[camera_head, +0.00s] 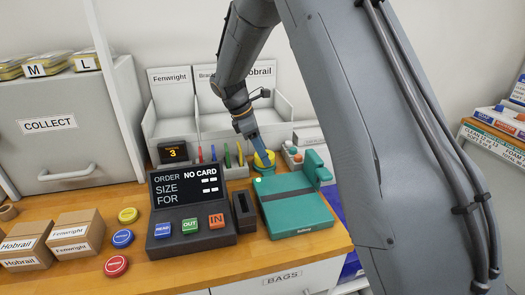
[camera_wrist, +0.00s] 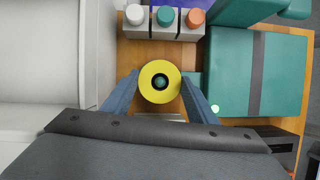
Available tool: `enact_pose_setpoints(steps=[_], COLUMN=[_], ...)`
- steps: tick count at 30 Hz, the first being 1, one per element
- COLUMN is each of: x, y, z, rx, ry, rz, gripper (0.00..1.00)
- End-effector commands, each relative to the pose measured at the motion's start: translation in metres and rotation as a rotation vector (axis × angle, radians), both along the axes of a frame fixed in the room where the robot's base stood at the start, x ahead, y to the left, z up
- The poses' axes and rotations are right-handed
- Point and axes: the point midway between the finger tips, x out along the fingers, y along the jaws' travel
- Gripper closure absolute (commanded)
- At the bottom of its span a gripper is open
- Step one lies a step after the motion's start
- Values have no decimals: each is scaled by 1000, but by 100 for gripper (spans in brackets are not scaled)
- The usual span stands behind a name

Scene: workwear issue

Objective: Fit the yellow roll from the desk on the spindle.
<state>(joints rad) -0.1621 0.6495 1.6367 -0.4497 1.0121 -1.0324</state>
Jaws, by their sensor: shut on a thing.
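The yellow roll (camera_head: 264,158) is at the back left corner of the teal machine (camera_head: 297,207). My gripper (camera_head: 260,156) is shut on it, with one blue finger on each side in the wrist view (camera_wrist: 160,88). There the roll (camera_wrist: 147,91) is seen end-on, with a dark ring and a small teal spot, perhaps the spindle (camera_wrist: 160,82), in its hole. A teal part of the machine shows beside and below the roll. I cannot tell whether the roll is around the spindle or held just above it.
The order console (camera_head: 190,205) and a dark card slot (camera_head: 244,212) stand left of the machine. A grey block with coloured knobs (camera_wrist: 164,22) is close to the roll. Pens (camera_head: 227,157) stand behind the console. Boxes (camera_head: 76,234) and coloured discs (camera_head: 123,238) lie at the left.

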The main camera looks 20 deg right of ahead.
Motion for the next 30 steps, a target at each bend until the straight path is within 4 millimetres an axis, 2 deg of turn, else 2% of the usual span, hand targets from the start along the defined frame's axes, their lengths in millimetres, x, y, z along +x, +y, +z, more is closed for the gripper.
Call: enact_pose_setpoints(steps=[14, 15, 18, 30], x=[0, 0, 0, 0], y=[0, 0, 0, 0], z=[0, 0, 0, 0], rx=[0, 0, 0, 0], ry=[0, 0, 0, 0], rz=[0, 0, 0, 0], gripper=[70, 41, 26, 26])
